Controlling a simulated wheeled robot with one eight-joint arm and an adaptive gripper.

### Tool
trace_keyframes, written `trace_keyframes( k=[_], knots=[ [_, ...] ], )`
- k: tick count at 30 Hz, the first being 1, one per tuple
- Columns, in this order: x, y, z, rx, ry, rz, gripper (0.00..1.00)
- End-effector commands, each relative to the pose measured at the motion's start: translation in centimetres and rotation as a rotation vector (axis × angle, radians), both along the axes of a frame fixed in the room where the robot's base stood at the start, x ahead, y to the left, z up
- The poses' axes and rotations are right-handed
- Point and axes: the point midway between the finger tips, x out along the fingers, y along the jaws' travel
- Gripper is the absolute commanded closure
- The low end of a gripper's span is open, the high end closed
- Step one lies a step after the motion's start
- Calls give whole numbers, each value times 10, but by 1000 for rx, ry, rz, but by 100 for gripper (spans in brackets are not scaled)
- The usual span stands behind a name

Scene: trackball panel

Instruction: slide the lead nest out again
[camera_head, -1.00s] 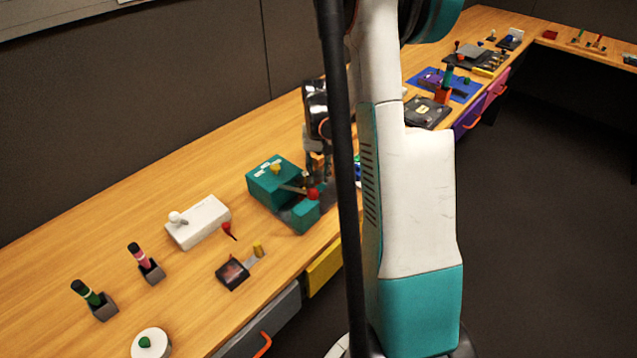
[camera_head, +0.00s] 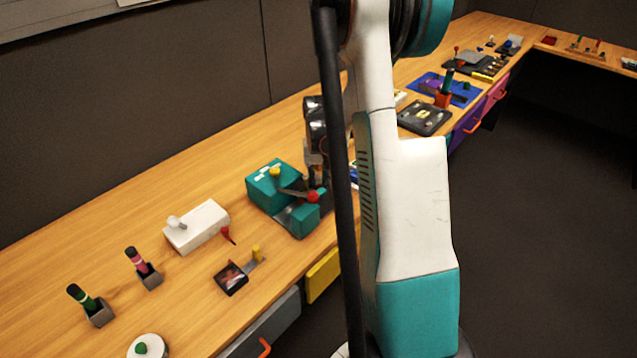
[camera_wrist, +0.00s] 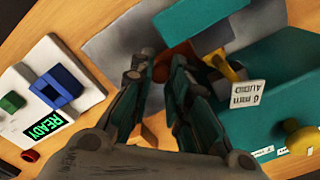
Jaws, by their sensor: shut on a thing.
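The teal box (camera_head: 268,184) stands on the desk with a yellow knob on top and a grey base. A lever with a red knob (camera_head: 313,197) reaches over its front, above a small teal block (camera_head: 304,219). In the wrist view the teal box (camera_wrist: 265,115) carries a "6 mm AUDIO" label. My gripper (camera_wrist: 160,64) points down at the box's base; its jaws are closed around a dark red-brown piece (camera_wrist: 176,62). I cannot tell whether this piece is the lead nest. In the head view my arm partly hides my gripper (camera_head: 317,182).
A white panel (camera_wrist: 62,92) with a blue block, a green button and a "READY" screen lies on the other side of my gripper. A white box (camera_head: 197,227), a small dark tray (camera_head: 231,279) and two pen holders stand at the left. The desk edge runs close in front.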

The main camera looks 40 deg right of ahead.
Motion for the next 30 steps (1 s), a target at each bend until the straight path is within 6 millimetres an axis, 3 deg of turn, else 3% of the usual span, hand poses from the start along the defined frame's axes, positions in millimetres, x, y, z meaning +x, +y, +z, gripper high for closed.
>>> trace_keyframes(
  k=[15,29,30],
  knots=[
    [7,-81,1,0,-1,-3,100],
    [8,-94,1,-4,-3,-1,100],
    [8,-94,1,-5,-3,-1,82]
  ],
)
